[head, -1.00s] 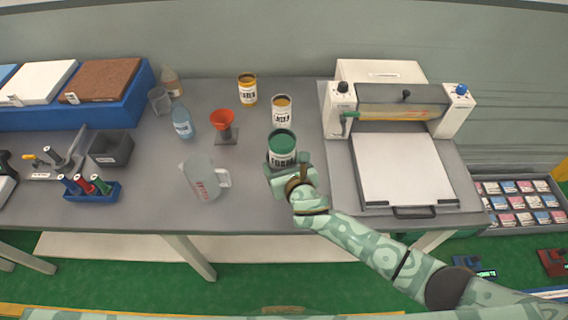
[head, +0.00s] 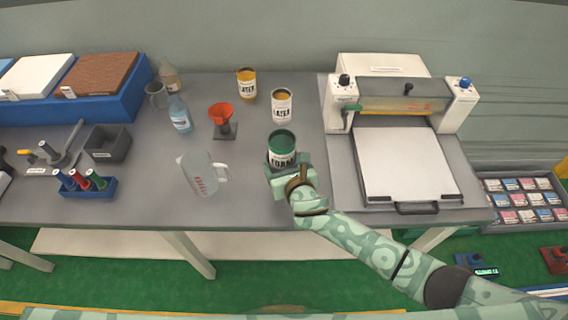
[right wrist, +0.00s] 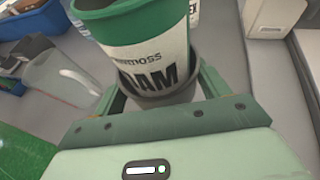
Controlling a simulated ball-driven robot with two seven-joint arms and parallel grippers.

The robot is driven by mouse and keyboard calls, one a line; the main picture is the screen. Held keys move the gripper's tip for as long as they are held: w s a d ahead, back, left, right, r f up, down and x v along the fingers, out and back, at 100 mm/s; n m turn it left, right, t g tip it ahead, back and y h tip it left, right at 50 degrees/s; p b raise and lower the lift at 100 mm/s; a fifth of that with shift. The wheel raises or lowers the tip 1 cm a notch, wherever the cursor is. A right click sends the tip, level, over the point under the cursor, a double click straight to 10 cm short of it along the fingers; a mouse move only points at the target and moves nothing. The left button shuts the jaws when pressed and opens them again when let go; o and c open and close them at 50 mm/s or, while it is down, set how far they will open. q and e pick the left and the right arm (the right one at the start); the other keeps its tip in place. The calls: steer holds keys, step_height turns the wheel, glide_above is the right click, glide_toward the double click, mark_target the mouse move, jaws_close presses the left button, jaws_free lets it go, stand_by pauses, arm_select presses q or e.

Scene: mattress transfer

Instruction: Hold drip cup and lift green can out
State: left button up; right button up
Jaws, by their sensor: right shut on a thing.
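The green can (head: 282,145), with a white label, stands in the grey drip cup (right wrist: 165,97) near the middle of the table. In the right wrist view the green can (right wrist: 148,45) leans a little in the picture, its lower end hidden inside the cup. My right gripper (head: 284,168) comes from the front and is shut on the drip cup. Its fingers lie on both sides of the cup, below most of the can's label. In the head view the cup is mostly hidden by the gripper. My left gripper is not in view.
A clear measuring jug (head: 200,172) stands left of the can. Behind are a white can (head: 281,105), a yellow can (head: 246,84) and a red funnel (head: 221,116) on a stand. A white press (head: 404,165) stands close on the right.

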steer(key=shift+f, duration=0.2)
steer(key=shift+f+b, duration=0.7)
steer(key=shift+f+b, duration=0.55)
steer(key=shift+f, duration=0.1)
steer(key=shift+f+b, duration=0.55)
steer(key=shift+f, duration=0.15)
steer(key=shift+f+b, duration=0.55)
steer(key=shift+f, duration=0.15)
steer(key=shift+f+b, duration=0.3)
steer(key=shift+f, duration=0.05)
steer(key=shift+f+b, duration=0.8)
steer(key=shift+f, duration=0.25)
steer(key=shift+f, duration=0.25)
